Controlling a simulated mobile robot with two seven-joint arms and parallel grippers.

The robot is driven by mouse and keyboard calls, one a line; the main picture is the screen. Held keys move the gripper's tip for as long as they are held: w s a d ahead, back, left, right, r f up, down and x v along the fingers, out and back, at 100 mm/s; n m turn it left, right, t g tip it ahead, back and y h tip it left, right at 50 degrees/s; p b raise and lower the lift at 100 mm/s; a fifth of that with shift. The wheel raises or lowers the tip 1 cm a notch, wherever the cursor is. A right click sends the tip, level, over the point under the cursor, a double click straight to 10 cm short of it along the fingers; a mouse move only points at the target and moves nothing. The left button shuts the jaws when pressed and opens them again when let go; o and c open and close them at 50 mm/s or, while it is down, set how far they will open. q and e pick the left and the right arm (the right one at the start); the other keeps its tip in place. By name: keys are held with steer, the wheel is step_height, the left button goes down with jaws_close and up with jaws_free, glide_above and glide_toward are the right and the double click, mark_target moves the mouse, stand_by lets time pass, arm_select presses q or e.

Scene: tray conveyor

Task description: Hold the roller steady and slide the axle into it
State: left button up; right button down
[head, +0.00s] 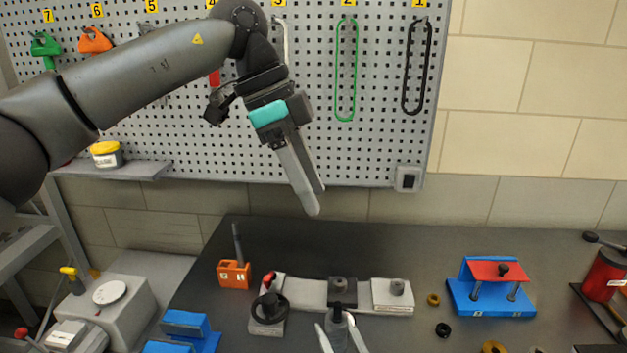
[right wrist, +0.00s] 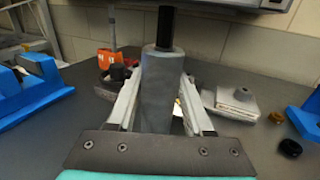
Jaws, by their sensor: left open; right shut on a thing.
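My right gripper (head: 341,338) is shut on a grey cylinder (right wrist: 160,95) with a narrower black end, which looks like the roller. It stands upright between the two fingers in the right wrist view. In the head view its upper part (head: 337,318) shows between the fingers. I cannot tell whether the black end is a separate piece. My left gripper (head: 314,204) is open and empty, high above the bench in front of the pegboard, fingers pointing down. A thin dark rod (head: 237,243) stands in an orange block (head: 234,275); it may be the axle, but I cannot be sure.
Behind the right gripper is a pale fixture (head: 307,294) with a dark wheel (head: 270,307) and a white block (head: 393,295). A blue and red stand (head: 490,287) is at right, with small rings (head: 433,299) nearby. The back of the dark bench (head: 390,240) is clear.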

steer(key=shift+c, duration=1.1)
jaws_free()
